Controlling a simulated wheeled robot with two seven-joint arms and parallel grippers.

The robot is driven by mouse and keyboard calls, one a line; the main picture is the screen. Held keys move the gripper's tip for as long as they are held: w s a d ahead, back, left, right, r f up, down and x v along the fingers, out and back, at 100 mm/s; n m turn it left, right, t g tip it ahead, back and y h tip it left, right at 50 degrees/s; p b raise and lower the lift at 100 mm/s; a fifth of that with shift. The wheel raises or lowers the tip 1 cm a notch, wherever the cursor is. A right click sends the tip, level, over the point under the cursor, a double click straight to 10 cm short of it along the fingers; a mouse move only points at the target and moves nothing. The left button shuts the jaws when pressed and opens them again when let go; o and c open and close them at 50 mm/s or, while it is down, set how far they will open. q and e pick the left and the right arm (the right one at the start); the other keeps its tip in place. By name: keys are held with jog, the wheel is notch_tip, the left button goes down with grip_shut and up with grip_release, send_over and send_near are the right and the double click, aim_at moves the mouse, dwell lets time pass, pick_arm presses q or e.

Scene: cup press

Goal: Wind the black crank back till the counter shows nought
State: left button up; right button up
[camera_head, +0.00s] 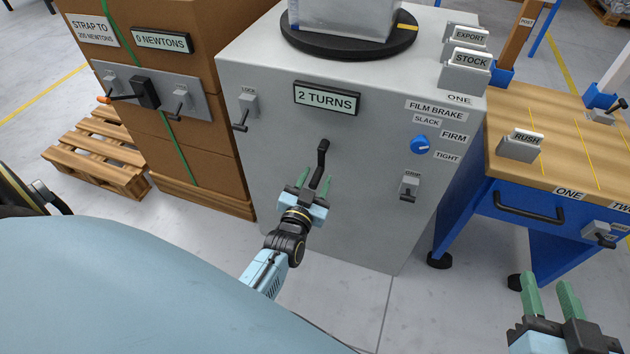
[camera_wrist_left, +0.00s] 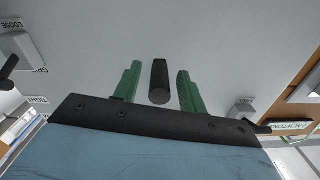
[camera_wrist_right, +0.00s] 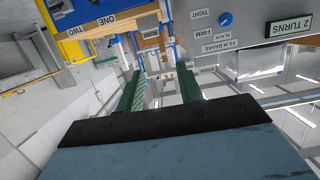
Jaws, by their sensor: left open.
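The black crank (camera_head: 322,151) sits on the front face of the grey machine (camera_head: 290,150), below the counter (camera_head: 327,98), which reads "2 TURNS". Its arm hangs down from the pivot. My left gripper (camera_head: 316,181) is at the crank's lower end, with its green fingers apart. In the left wrist view the black handle (camera_wrist_left: 159,82) stands between the two fingers, with a gap on each side. My right gripper (camera_head: 550,293) is open and empty at the lower right, away from the machine. The counter also shows in the right wrist view (camera_wrist_right: 294,25).
A lock lever (camera_head: 241,114) is left of the crank; a blue film brake knob (camera_head: 420,145) and another lever (camera_head: 409,186) are right of it. A turntable (camera_head: 305,45) tops the machine. A blue-legged workbench (camera_head: 560,165) stands right; strapped boxes (camera_head: 200,85) stand left.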

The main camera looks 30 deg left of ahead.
pick_arm(q)
grip_shut()
dwell(0.4)
